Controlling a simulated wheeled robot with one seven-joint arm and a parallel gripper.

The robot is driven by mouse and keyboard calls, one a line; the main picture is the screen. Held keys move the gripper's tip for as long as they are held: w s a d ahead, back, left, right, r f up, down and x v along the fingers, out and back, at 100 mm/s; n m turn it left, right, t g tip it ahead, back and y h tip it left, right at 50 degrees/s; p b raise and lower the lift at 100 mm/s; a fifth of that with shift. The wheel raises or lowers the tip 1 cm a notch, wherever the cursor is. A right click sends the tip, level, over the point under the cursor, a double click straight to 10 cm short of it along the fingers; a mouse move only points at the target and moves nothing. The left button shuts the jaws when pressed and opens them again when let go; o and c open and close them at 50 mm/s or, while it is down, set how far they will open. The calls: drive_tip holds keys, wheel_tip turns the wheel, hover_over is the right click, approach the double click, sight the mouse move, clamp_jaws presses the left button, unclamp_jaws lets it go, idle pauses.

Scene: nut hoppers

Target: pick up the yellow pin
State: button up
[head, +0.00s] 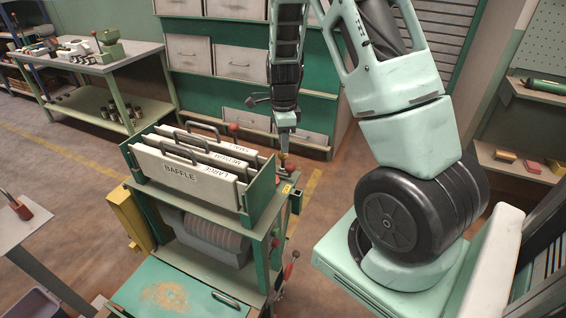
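My gripper (284,153) points down beside the right edge of the green hopper stand (262,225). It is small in the head view, and its fingers are too small to tell open from shut. A small yellow-orange bit, perhaps the yellow pin (283,161), shows right at the fingertips. I cannot tell whether the fingers touch it or hold it. A dark knob-like part and a yellow mark show just below, on the stand's right side.
A workbench (105,62) stands at the back left. Drawers (240,62) line the back. Floor is clear between.

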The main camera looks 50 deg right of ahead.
sight(283, 156)
drive_tip(key=shift+a+f+p, duration=0.2)
drive_tip(key=shift+f+p, duration=0.4)
drive_tip(key=shift+f, duration=2.2)
drive_tip(key=c, duration=0.6)
